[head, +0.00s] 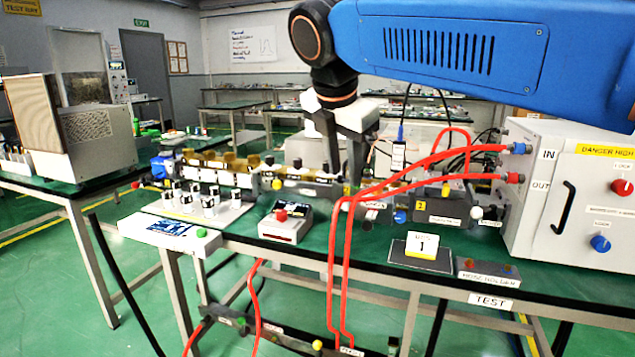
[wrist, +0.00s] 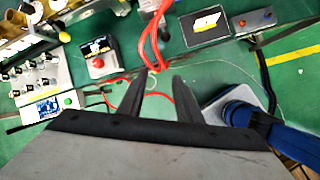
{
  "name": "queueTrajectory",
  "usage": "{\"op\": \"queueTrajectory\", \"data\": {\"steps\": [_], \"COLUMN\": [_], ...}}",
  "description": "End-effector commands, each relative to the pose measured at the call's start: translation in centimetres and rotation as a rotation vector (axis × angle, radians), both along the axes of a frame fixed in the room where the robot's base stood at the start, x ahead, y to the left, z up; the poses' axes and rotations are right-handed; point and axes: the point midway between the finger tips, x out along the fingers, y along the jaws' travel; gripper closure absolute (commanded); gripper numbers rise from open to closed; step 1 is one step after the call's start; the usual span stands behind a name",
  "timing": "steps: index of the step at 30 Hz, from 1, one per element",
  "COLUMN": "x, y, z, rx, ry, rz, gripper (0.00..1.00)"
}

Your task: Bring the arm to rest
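My arm (head: 440,45) is blue and reaches in from the upper right of the head view. My gripper (head: 345,182) points down over the bench, with its two dark fingers apart. In the wrist view, my gripper (wrist: 156,75) is open, and I see nothing held between the fingers. Red hoses (head: 347,250) run from the white cabinet and hang over the bench front, close to the fingers in the picture. They also show just beyond the fingertips in the wrist view (wrist: 154,45); I cannot tell whether they touch.
The green bench (head: 310,256) carries a box with a red button (head: 287,222), a white panel of switches (head: 190,207) and a card marked 1 (head: 422,246). The white high-voltage cabinet (head: 545,190) stands at right. Connector rails line the back. Free floor (head: 60,290) lies at left.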

Motion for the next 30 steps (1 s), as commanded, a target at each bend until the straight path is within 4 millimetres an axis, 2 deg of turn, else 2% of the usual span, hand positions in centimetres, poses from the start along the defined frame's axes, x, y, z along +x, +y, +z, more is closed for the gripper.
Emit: {"op": "queueTrajectory", "data": {"steps": [1, 7, 15, 24, 30], "x": [-0.4, -2.9, -8.5, -15.9, -19.7], "y": [-1.6, -8.2, -16.1, -21.8, -23.5], "z": [-0.6, -4.8, -12.3, -21.9, -27.1], "rx": [0.030, 0.210, 0.486, 0.791, 0.953], "ry": [-0.002, -0.023, -0.060, -0.113, -0.145], "rz": [-0.062, -0.414, -0.981, -1.634, -1.977], "gripper": [0.68, 0.68, 0.68, 0.68, 0.68]}}
